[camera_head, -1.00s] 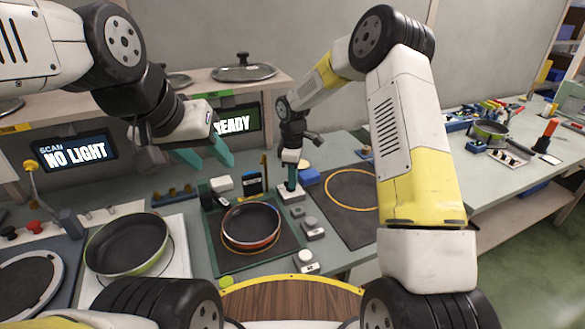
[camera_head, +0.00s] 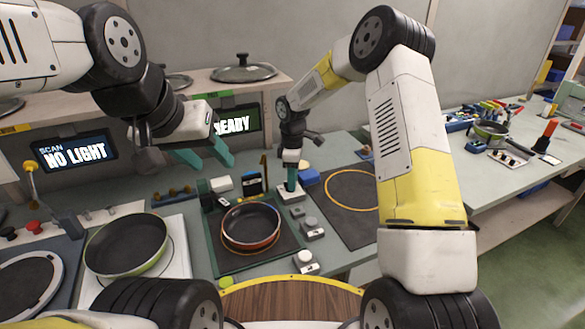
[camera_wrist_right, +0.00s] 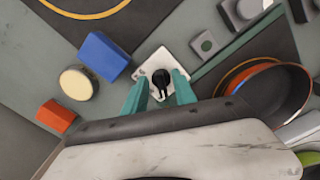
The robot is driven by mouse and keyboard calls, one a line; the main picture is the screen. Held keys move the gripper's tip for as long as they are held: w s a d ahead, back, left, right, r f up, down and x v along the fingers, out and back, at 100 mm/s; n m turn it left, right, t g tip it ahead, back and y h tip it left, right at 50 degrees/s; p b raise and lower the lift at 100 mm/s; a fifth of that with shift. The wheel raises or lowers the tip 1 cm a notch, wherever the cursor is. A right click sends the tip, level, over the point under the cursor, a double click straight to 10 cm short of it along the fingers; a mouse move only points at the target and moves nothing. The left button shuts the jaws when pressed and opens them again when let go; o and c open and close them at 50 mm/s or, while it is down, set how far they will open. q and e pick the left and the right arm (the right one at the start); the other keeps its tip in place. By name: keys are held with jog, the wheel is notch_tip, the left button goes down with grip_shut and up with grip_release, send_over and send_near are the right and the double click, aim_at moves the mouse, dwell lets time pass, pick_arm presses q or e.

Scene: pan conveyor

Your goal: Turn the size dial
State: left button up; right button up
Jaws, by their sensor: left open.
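The dial, a small black knob (camera_wrist_right: 161,79) on a white square plate (camera_wrist_right: 150,66), shows in the right wrist view. In the head view its white plate (camera_head: 291,197) is on the table right of the pan, with the knob hidden by the gripper. My right gripper (camera_wrist_right: 160,88) has its teal fingers spread on either side of the knob, with gaps visible between fingers and knob. The right gripper also shows in the head view (camera_head: 291,184), pointing down at the plate. My left gripper (camera_head: 210,158) is open and empty above the back of the table.
An orange-rimmed pan (camera_head: 251,223) sits on a dark mat left of the dial. A blue block (camera_wrist_right: 103,56), a cream round button (camera_wrist_right: 77,83) and a red block (camera_wrist_right: 56,116) lie near the dial. A green-rimmed pan (camera_head: 127,245) stands further left. Screens read "NO LIGHT" (camera_head: 75,153) and "READY" (camera_head: 234,122).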

jog(key=shift+r, duration=0.1)
notch_tip(320, 180, up, 8)
jog(key=shift+f, duration=0.2)
dwell(0.3)
